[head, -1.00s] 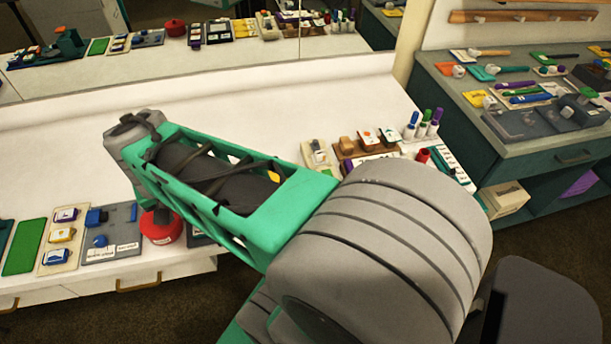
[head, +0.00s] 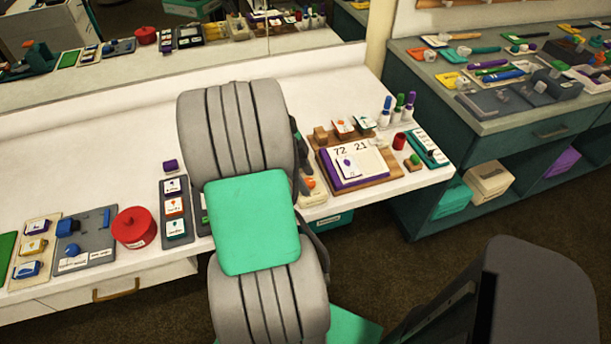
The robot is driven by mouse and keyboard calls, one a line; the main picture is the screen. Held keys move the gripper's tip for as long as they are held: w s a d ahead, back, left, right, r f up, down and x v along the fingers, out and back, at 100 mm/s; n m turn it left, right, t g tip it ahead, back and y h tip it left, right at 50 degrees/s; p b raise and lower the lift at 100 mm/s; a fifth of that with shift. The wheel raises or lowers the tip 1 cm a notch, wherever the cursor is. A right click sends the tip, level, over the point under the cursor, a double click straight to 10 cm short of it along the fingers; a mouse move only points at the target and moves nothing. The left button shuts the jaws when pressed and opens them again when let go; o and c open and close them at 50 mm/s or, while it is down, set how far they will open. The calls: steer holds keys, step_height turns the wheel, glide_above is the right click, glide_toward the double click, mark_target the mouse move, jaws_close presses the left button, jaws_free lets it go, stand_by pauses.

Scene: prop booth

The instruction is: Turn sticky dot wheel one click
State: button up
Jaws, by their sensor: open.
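I cannot tell for certain which thing is the sticky dot wheel. A cream board (head: 316,196) with a small orange round piece shows just right of my arm on the white counter, partly hidden by the arm. A grey tray (head: 97,243) at the left holds a blue round knob (head: 72,250) and blue parts; its labels are too small to read. My arm stands across the middle of the head view and covers part of the counter. My gripper is not visible; its fingers are hidden or out of frame.
A red lidded pot (head: 134,227) and a dark card rack (head: 175,213) stand left of my arm. A wooden board (head: 377,178) with number cards, several markers (head: 398,108) and a red cup (head: 399,141) are at right. A dark chair (head: 540,290) stands front right.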

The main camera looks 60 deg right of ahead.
steer(key=shift+s, duration=0.15)
jaws_close()
stand_by(0.4)
steer(key=shift+d+r, duration=0.1)
